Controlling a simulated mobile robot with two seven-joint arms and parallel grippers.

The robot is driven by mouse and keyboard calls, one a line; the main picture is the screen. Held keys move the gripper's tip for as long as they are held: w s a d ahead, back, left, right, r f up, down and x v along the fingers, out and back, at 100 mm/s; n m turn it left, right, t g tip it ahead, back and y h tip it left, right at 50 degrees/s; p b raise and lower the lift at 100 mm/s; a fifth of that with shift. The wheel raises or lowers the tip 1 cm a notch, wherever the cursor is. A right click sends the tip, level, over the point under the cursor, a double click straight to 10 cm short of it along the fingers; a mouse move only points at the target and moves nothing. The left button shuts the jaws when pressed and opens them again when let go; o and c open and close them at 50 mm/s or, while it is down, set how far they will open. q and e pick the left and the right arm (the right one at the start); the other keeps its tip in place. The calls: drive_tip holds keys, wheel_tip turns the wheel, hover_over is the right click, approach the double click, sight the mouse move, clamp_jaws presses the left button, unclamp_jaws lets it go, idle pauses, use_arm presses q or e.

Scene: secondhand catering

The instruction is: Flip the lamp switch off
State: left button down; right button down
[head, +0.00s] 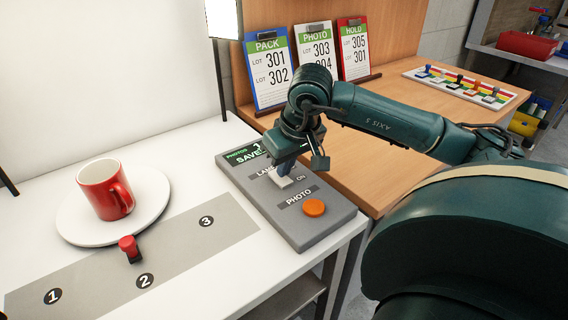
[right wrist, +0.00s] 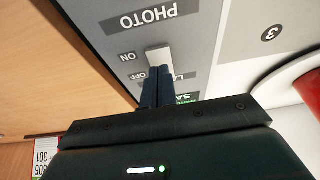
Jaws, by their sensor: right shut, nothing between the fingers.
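The grey control box (head: 268,207) sits at the right end of the white table. Its white lamp switch (head: 283,181) is partly hidden by my right gripper (head: 287,166) in the head view. In the right wrist view the switch (right wrist: 158,56) shows beyond the fingertips, beside the ON and OFF labels and nearer ON. My right gripper (right wrist: 157,72) is shut and empty, its fingers pointing down at the switch from the OFF side. I cannot tell whether the tips touch it. A bright white lamp panel (head: 223,18) stands at the top. My left gripper is out of view.
An orange PHOTO button (head: 314,208) is on the same box, close to the switch. A red mug (head: 106,189) stands on a white round plate (head: 76,230). A red-topped stamp-like piece (head: 130,249) is by the numbered grey strip (head: 180,252). Lot cards (head: 268,75) stand behind.

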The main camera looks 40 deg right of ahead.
drive_tip(key=p+v, duration=0.1)
drive_tip(key=v, duration=1.2)
drive_tip(key=shift+w+r+p, duration=0.2)
drive_tip(key=shift+w+p, duration=0.15)
drive_tip(key=shift+p, duration=0.05)
drive_tip(key=shift+f, duration=0.1)
